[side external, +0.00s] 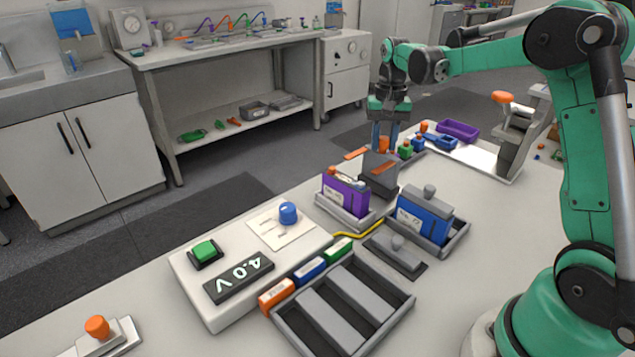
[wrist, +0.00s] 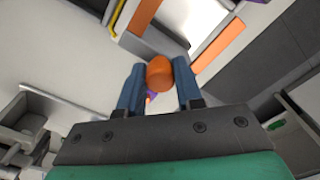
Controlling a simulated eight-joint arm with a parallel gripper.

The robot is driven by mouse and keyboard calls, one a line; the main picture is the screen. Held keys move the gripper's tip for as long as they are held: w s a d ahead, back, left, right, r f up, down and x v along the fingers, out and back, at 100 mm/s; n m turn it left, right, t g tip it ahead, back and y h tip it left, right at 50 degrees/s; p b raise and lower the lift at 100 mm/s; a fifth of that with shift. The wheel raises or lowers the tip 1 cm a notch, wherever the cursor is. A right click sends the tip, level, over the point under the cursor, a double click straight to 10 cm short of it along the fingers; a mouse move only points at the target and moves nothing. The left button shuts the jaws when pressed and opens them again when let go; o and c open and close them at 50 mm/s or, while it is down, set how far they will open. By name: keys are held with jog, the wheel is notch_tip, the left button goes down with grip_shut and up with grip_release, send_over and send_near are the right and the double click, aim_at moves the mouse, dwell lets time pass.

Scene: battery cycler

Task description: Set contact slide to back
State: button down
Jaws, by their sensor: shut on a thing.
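My gripper (side external: 384,137) points down at the far end of the bench, behind a dark grey block (side external: 379,178). Its blue fingers are shut on a round orange knob (wrist: 159,73), which also shows between the fingertips in the side view (side external: 384,146). The knob appears to be the handle of the contact slide; the slide's body under it is mostly hidden. Orange strips lie close by, one (side external: 356,153) left of the fingers and one (side external: 384,167) on the grey block. In the wrist view an orange strip (wrist: 218,45) runs right of the knob.
A purple cell (side external: 345,193) and a blue cell (side external: 424,217) stand in grey holders near the block. Small coloured blocks (side external: 412,146) sit right of the gripper.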

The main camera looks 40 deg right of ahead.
jog(key=shift+d, duration=0.85)
jog(key=c, duration=0.6)
grip_release()
jog(key=shift+a+r, duration=0.1)
notch_tip(320, 180, up, 6)
jog(key=shift+f, duration=0.25)
